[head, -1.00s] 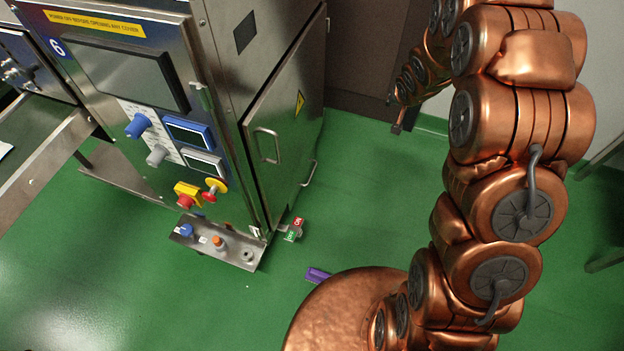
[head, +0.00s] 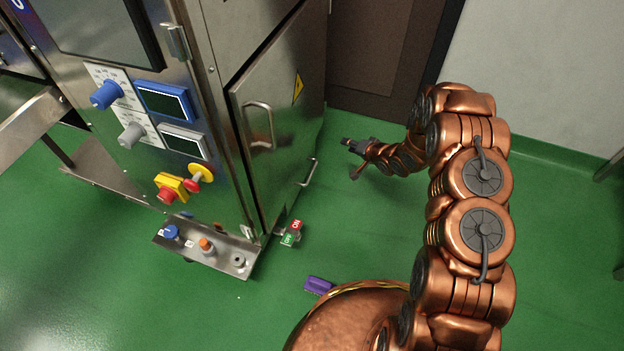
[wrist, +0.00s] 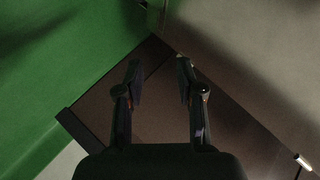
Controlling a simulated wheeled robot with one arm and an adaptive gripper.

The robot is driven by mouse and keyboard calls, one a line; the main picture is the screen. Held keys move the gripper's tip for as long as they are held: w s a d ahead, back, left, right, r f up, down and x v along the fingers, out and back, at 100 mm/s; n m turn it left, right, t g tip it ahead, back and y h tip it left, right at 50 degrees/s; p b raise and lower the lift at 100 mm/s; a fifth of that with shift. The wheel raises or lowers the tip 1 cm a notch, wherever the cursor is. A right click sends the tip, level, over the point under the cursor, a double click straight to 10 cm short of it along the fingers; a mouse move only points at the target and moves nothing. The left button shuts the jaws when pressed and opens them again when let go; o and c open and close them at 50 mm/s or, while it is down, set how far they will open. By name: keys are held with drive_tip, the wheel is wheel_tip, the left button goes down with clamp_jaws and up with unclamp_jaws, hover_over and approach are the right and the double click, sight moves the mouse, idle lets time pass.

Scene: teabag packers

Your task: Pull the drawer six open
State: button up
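The steel machine (head: 215,80) stands at the left in the head view; its number label is mostly cut off at the top left edge. Its right side has a steel door (head: 280,110) with a bar handle (head: 258,125). A second bar handle (head: 309,172) sits low on that side, near the floor; I cannot tell for sure whether it belongs to a drawer. My gripper (head: 350,158) is to the right of this low handle, apart from it, with its fingers spread. In the wrist view my gripper (wrist: 160,78) is open with nothing between the fingers.
A bracket with knobs (head: 207,247) juts from the machine's lower front. A red and green tag (head: 291,233) hangs by the corner. A purple object (head: 318,286) lies on the green floor (head: 350,235). A brown panel (head: 385,60) and pale wall (head: 540,70) stand behind.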

sight(312, 172)
drive_tip(key=s+a+f+m+t+y+b, duration=0.1)
drive_tip(key=s+a+f+y+b, duration=0.2)
drive_tip(key=f, duration=0.4)
drive_tip(key=s+a+f+m+y+b, duration=0.1)
drive_tip(key=s+a+f+y+b, duration=0.1)
drive_tip(key=a+f+b, duration=0.3)
drive_tip(key=shift+m, duration=0.3)
drive_tip(key=shift+f+b+x, duration=0.2)
drive_tip(key=shift+b+x, duration=0.1)
drive_tip(key=shift+x, duration=1)
drive_tip(key=shift+f+b+x, duration=0.2)
drive_tip(key=shift+b+x, duration=0.15)
drive_tip(key=shift+x, duration=0.95)
drive_tip(key=shift+f+b+x, duration=0.2)
drive_tip(key=shift+b+x, duration=0.1)
drive_tip(key=shift+x, duration=1.05)
drive_tip(key=shift+s, duration=0.2)
clamp_jaws()
drive_tip(key=shift+d, duration=0.1)
